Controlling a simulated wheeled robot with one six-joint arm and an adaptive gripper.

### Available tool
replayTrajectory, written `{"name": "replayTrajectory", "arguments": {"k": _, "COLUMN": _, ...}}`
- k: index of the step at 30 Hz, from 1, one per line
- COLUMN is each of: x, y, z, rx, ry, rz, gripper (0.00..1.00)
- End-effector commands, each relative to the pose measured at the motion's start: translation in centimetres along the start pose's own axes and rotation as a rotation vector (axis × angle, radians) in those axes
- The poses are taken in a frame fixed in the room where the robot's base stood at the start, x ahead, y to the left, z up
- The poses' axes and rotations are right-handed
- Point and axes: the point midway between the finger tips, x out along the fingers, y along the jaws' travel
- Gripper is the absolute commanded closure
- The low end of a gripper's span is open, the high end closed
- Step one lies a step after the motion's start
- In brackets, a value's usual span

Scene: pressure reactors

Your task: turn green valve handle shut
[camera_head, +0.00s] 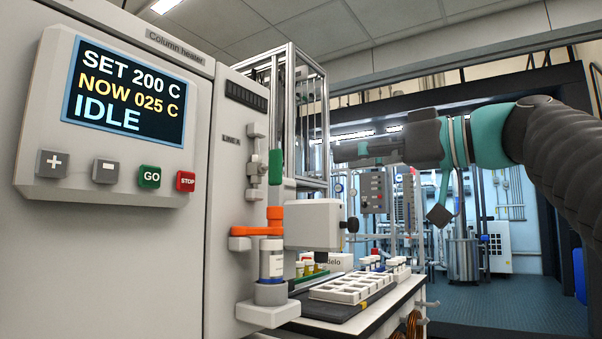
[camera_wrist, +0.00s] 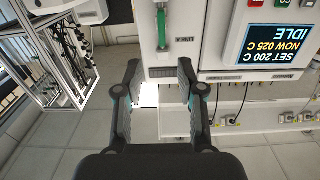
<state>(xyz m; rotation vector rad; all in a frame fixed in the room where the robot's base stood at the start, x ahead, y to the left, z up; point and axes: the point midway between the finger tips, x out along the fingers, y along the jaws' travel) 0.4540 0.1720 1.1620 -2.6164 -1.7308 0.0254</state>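The green valve handle (camera_head: 275,166) stands upright on a small metal valve on the face of the LINE A panel in the head view. In the wrist view, which shows the panel upside down, the green handle (camera_wrist: 162,29) is near the top centre. My gripper (camera_wrist: 158,68) is open and empty, its two fingers spread apart. The handle appears beyond the fingertips, between the lines of the fingers, and apart from them. In the head view my arm reaches in from the right, with its end to the right of the handle.
An orange handle (camera_head: 256,231) sits below the valve, above a white capped vial (camera_head: 271,262) on a bracket. A grey box with a black knob (camera_head: 352,225) juts out beside it. A metal frame (camera_head: 291,110) rises behind. A white rack (camera_head: 350,287) rests on the bench.

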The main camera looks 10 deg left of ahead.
Motion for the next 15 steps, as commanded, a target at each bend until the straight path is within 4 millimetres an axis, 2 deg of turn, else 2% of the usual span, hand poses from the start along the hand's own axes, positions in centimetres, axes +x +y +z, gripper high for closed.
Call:
{"name": "replayTrajectory", "arguments": {"k": 7, "x": 1.6, "y": -0.2, "z": -0.5, "rx": -0.014, "ry": 0.012, "rz": -0.014, "gripper": 0.61}}
{"name": "replayTrajectory", "arguments": {"k": 15, "x": 5.6, "y": -0.4, "z": -0.6, "rx": -0.014, "ry": 0.011, "rz": -0.015, "gripper": 0.61}}
